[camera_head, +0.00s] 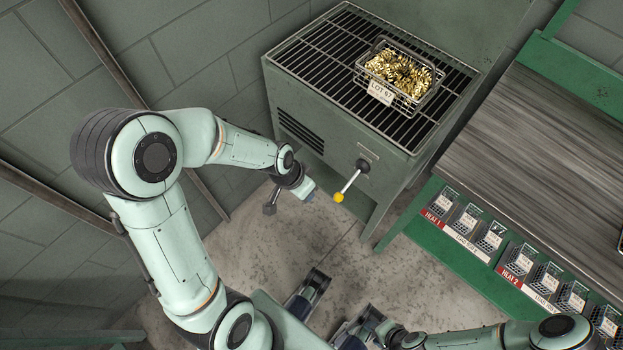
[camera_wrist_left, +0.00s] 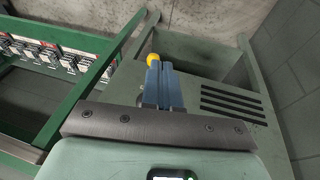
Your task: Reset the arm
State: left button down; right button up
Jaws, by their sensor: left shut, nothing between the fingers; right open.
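The machine is a green-grey cabinet (camera_head: 415,188) with a slatted top. A short lever (camera_head: 351,180) with a yellow knob (camera_head: 339,197) sticks out of its front and slants down to the left. My left gripper (camera_head: 309,194) is in front of the cabinet, a little left of the knob. In the left wrist view its blue fingers (camera_wrist_left: 166,82) are together and empty. The yellow knob (camera_wrist_left: 153,60) shows just beyond the fingertips and looks apart from them. My right gripper (camera_head: 380,328) is low in the head view, away from the machine; it is open, its fingers hard to make out.
A wire basket (camera_head: 437,88) of brass springs, tagged LOT 67, sits on the slatted top. A green-framed bench (camera_head: 545,150) stands to the right, with small labelled bins (camera_head: 520,262) along its front. Bare floor (camera_head: 260,245) lies in front of the cabinet.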

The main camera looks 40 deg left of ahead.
pick_arm(q)
jog(key=s+d+f+n+g, duration=0.1)
jog(key=s+d+f+n, duration=0.1)
jog(key=s+d+f, duration=0.45)
jog(key=s+d+f+n+g+h, duration=0.15)
jog(key=s+f, duration=0.25)
jog(key=f, duration=0.5)
jog(key=s+d+f+n+g, duration=0.1)
jog(key=s+d+f+n, duration=0.15)
jog(key=s+f, duration=0.4)
jog(key=w+r+p, duration=0.3)
jog(key=r+p, duration=0.7)
jog(key=p, duration=0.2)
jog(key=shift+w+d+m, duration=0.2)
jog(key=shift+d+m, duration=0.15)
jog(key=shift+m, duration=0.05)
